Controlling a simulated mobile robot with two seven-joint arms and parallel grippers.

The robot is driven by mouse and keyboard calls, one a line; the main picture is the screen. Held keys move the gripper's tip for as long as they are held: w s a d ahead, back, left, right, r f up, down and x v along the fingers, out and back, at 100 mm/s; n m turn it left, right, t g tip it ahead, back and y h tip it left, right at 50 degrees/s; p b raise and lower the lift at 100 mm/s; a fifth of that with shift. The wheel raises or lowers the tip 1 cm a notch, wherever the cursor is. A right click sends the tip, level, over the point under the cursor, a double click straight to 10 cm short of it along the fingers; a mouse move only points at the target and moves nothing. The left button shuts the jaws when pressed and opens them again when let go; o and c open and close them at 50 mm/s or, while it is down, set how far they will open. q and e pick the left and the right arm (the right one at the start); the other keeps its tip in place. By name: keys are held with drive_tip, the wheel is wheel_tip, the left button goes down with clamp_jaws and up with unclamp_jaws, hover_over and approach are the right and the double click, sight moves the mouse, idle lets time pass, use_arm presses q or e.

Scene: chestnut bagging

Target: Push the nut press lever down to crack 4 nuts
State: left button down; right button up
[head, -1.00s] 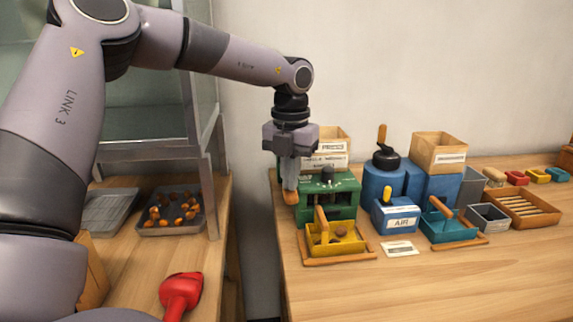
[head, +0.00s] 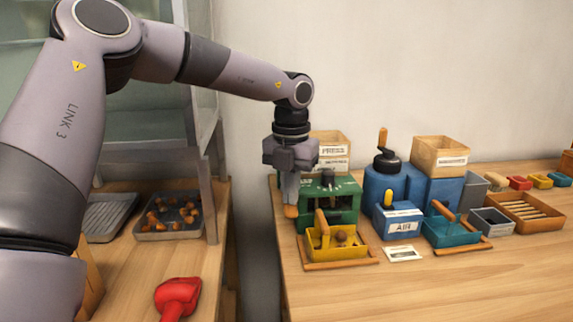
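The green nut press (head: 343,207) stands at the left end of the wooden table, with a wooden box labelled PRESS behind it. An orange-brown lever grip (head: 291,211) shows at its left side. My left gripper (head: 291,196) points down at that grip, its fingers just above or around it. Whether the fingers are closed on the grip cannot be told at this size. My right gripper is not in view.
A blue machine (head: 405,181) with an AIR box and a teal tray (head: 462,238) stands right of the press. Small bins (head: 492,221) lie farther right. A tray of nuts (head: 172,235) and a red scoop (head: 178,296) are on the left table. The right table's front is clear.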

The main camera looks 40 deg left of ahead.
use_arm(q)
drive_tip(key=shift+f, duration=0.15)
wheel_tip(320, 180, up, 9)
drive_tip(key=p, duration=0.7)
drive_tip(key=shift+w+a, duration=0.25)
drive_tip(key=shift+a, duration=0.1)
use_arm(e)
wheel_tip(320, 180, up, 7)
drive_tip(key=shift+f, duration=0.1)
use_arm(q)
drive_tip(key=shift+f+b, duration=0.65)
drive_tip(key=shift+f, duration=0.3)
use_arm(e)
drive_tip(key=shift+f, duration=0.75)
use_arm(q)
drive_tip(key=shift+s+f+b, duration=0.1)
drive_tip(key=shift+f+b, duration=0.75)
drive_tip(key=shift+f, duration=0.25)
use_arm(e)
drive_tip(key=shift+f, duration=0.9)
